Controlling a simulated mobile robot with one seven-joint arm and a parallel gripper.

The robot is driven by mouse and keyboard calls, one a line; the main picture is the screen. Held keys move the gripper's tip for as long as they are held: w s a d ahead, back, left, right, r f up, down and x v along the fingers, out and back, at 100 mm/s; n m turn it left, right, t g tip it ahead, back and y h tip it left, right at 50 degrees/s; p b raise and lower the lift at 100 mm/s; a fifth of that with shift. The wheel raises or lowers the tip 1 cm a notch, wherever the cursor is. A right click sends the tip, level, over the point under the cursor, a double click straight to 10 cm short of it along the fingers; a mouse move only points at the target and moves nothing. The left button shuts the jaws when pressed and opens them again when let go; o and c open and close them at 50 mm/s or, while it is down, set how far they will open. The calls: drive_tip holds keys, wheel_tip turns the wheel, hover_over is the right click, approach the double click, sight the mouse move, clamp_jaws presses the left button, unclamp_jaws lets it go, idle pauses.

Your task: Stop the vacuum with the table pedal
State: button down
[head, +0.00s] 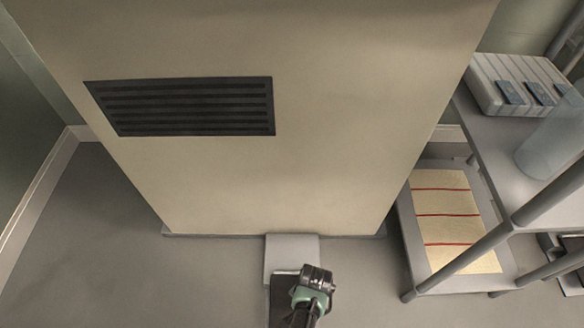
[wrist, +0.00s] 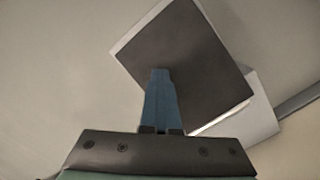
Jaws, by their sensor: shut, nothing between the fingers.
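The pedal (head: 291,249) sits on the floor at the foot of the beige cabinet, which I take to be the vacuum table. It has a light grey housing and a dark pad that runs toward me. My gripper (head: 314,278) is low beside and partly over the pad in the head view, hiding some of it. In the wrist view the dark pad (wrist: 200,75) fills the upper middle, with a pale edge around it. My blue fingers (wrist: 160,75) are shut and empty, their tips overlapping the pad in the picture. I cannot tell whether they touch it.
The cabinet (head: 290,180) with a dark vent (head: 185,105) rises just behind the pedal. A grey shelf rack (head: 493,150) stands at right, with a cream red-striped piece (head: 446,222) on its lower shelf. The floor (head: 110,265) at left is clear.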

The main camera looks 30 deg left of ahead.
drive_tip(key=shift+w+r, duration=0.2)
drive_tip(key=shift+w, duration=0.1)
wheel_tip(320, 180, up, 12)
drive_tip(key=p, duration=0.9)
drive_tip(key=shift+w+d+r+p, duration=0.15)
drive_tip(key=shift+w+r+p, duration=0.1)
drive_tip(key=shift+w+p, duration=0.1)
